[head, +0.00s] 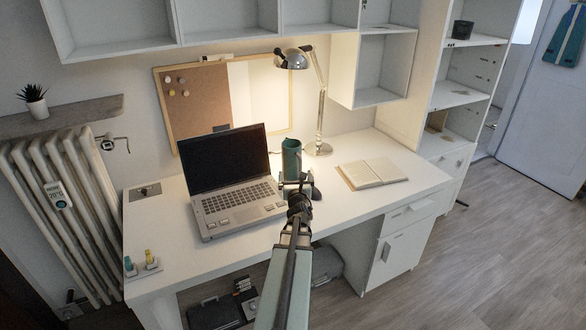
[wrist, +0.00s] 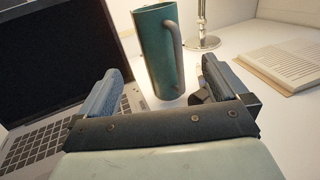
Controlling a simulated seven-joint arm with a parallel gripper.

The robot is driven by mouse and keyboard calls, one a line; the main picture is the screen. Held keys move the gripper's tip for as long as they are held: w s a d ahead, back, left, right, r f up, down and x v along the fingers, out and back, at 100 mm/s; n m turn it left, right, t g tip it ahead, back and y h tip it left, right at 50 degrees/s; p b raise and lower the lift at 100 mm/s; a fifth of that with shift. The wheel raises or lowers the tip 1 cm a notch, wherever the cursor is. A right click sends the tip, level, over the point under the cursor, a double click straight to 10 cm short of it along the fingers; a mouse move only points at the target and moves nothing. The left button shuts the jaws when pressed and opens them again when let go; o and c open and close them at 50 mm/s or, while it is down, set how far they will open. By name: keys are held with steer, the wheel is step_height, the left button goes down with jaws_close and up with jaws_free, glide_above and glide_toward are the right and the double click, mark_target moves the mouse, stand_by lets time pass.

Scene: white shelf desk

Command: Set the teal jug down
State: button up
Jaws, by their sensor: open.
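The teal jug (head: 291,158) stands upright on the white desk (head: 335,207), between the laptop and the lamp. In the wrist view the jug (wrist: 154,52) shows its open top and a grey handle on its right side. My gripper (head: 296,184) is at the near side of the jug. In the wrist view my gripper (wrist: 160,88) is open, with one finger to the left and one to the right of the jug's lower part. Neither finger appears to touch the jug. The jug's base is partly hidden by my gripper in the head view.
An open laptop (head: 226,170) stands close to the left of the jug. A desk lamp (head: 319,148) is behind it to the right. An open book (head: 372,173) lies to the right. The desk's front right part is clear. Shelves (head: 228,36) hang above.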

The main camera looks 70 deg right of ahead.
mark_target(292, 158)
steer(key=x, duration=0.8)
steer(key=shift+x, duration=2.85)
steer(key=shift+w, duration=0.1)
steer(key=shift+c, duration=0.4)
steer(key=c, duration=1.4)
steer(key=shift+r, duration=0.1)
